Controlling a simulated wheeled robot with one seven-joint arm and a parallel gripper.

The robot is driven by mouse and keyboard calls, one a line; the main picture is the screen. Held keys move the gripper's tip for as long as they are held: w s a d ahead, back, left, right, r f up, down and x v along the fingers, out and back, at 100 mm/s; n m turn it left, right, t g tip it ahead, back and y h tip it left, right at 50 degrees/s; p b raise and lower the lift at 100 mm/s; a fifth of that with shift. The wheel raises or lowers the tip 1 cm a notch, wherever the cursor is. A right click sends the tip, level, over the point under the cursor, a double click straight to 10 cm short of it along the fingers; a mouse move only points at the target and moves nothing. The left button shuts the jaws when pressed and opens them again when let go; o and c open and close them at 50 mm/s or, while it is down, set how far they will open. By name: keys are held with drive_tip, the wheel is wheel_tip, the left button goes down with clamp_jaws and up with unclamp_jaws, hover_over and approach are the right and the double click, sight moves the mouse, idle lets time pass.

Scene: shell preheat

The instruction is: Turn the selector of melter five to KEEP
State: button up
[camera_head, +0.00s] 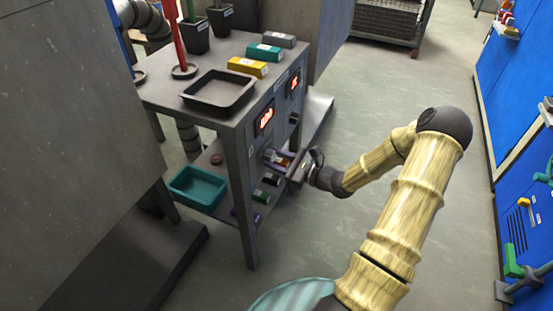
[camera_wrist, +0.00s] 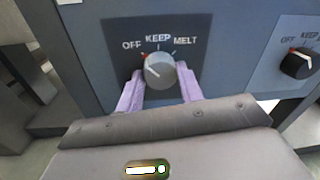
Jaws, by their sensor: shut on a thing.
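A round grey selector knob (camera_wrist: 160,70) sits on a dark plate marked OFF, KEEP and MELT in the wrist view. Its light pointer line lies on the knob's left side and seems to point up-left, on the OFF side of KEEP. My gripper (camera_wrist: 161,80) has its two purple fingers on either side of this knob and is shut on it. In the head view my gripper (camera_head: 283,160) is at the front panel of the grey cabinet (camera_head: 233,130), and the knob is hidden there. No melter number can be read.
A black selector knob (camera_wrist: 298,64) is close on the right in the wrist view. In the head view a black tray (camera_head: 218,104) and small boxes stand on the cabinet top. A teal bin (camera_head: 193,202) is on the lower shelf.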

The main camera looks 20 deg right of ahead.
drive_tip(key=shift+r+m+p, duration=0.25)
drive_tip(key=shift+m+p, duration=0.15)
drive_tip(key=shift+p, duration=1.2)
drive_tip(key=m+p, duration=0.2)
drive_tip(key=p, duration=0.3)
drive_tip(key=shift+r+m, duration=0.15)
drive_tip(key=shift+m, duration=0.25)
drive_tip(key=m+p, duration=0.2)
drive_tip(key=p, duration=0.2)
drive_tip(key=shift+m+g+p, duration=0.3)
drive_tip(key=shift+m, duration=0.1)
drive_tip(key=shift+f+m+p, duration=0.25)
drive_tip(key=shift+m+p, duration=0.85)
drive_tip(key=shift+p, duration=0.1)
drive_tip(key=shift+f, duration=0.1)
drive_tip(key=o, duration=1)
